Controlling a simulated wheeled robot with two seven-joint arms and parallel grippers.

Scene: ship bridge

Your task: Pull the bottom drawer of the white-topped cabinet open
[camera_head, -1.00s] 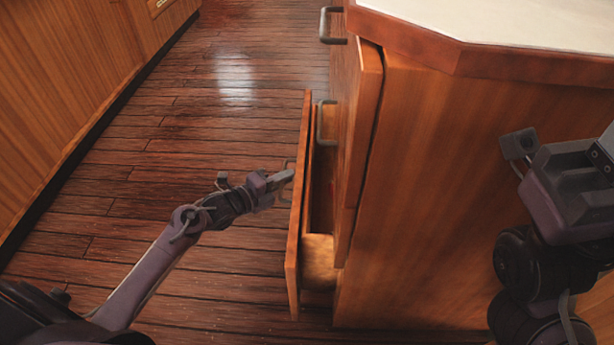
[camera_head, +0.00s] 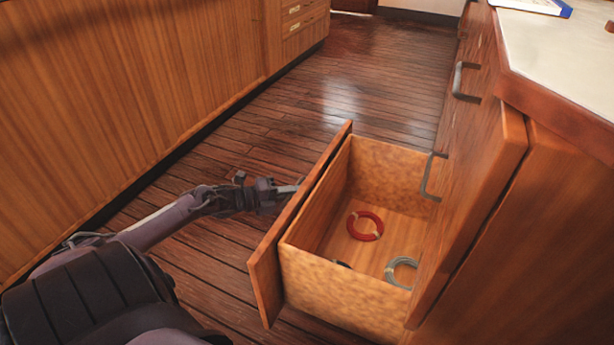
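The bottom drawer (camera_head: 318,275) of the white-topped cabinet (camera_head: 560,62) stands well out from the cabinet body, with its inside in view. A red ring-shaped coil (camera_head: 365,225) and a grey coil (camera_head: 401,272) lie on its floor, with a small dark item partly hidden by the near wall. My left gripper (camera_head: 287,190) is at the outer side of the drawer front (camera_head: 291,235), where the handle is. The drawer front hides the handle and fingertips, so I cannot tell whether the fingers are shut on it. My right gripper is out of view.
Two more handles (camera_head: 464,82) and (camera_head: 433,177) show on the cabinet face above the drawer. A long wooden cabinet (camera_head: 130,90) runs along the left. Bare plank floor (camera_head: 340,85) lies between them. A blue-edged paper (camera_head: 535,6) lies on the white top.

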